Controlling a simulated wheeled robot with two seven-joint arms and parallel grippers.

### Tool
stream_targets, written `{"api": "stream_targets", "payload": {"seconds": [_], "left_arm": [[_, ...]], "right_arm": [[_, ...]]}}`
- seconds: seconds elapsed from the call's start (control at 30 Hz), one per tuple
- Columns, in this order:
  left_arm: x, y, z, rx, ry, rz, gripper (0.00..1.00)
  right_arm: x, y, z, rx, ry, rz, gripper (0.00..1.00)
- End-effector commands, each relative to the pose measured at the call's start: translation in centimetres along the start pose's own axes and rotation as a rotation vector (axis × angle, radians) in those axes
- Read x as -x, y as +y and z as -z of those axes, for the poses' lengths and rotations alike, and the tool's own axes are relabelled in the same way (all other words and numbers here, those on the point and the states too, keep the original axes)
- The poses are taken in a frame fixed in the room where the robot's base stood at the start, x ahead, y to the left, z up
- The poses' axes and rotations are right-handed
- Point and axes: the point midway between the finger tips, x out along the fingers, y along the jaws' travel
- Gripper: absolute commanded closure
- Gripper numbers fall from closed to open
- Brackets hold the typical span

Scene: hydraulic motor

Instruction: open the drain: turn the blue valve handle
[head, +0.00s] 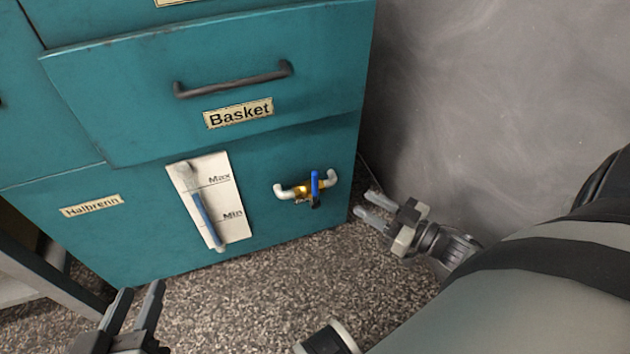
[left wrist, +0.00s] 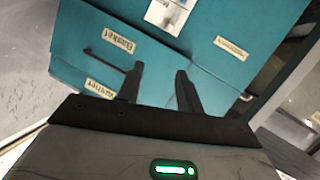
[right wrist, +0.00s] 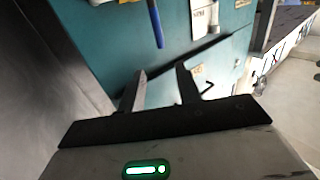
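The blue valve handle (head: 315,183) stands upright on a brass valve (head: 298,192) between two white pipe ends, low on the teal cabinet's front. In the right wrist view the handle (right wrist: 155,22) shows at the top, beyond the fingertips. My right gripper (head: 370,204) is to the right of the handle, apart from it, with its fingers open and empty. My left gripper (head: 137,292) is at the bottom left, well away from the valve, also open and empty. In the left wrist view its fingers (left wrist: 158,78) are spread before the cabinet; the valve is not visible there.
A Max/Min level panel (head: 233,210) with a blue-and-white tube is left of the valve. The Basket drawer (head: 140,115) with a dark handle (head: 235,84) juts out above. A grey wall (head: 500,90) stands at right. Speckled floor (head: 250,295) lies open before the cabinet.

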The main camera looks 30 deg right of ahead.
Motion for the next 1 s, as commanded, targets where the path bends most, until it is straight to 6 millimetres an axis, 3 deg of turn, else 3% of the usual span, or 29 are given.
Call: {"api": "stream_targets", "payload": {"seconds": [0.6, 0.8, 1.0], "left_arm": [[-0.5, 0.8, 0.5, 0.121, 0.082, -0.067, 0.64], [-0.5, 0.9, 0.4, 0.146, 0.090, -0.079, 0.64], [-0.4, 1.1, 1.1, 0.150, 0.107, -0.086, 0.64]], "right_arm": [[-12.5, -0.1, 0.1, 0.001, 0.005, -0.001, 0.66], [-14.4, -0.1, 0.1, 0.000, 0.003, -0.001, 0.66], [-14.8, -0.1, 0.1, -0.001, 0.001, -0.002, 0.66]]}}
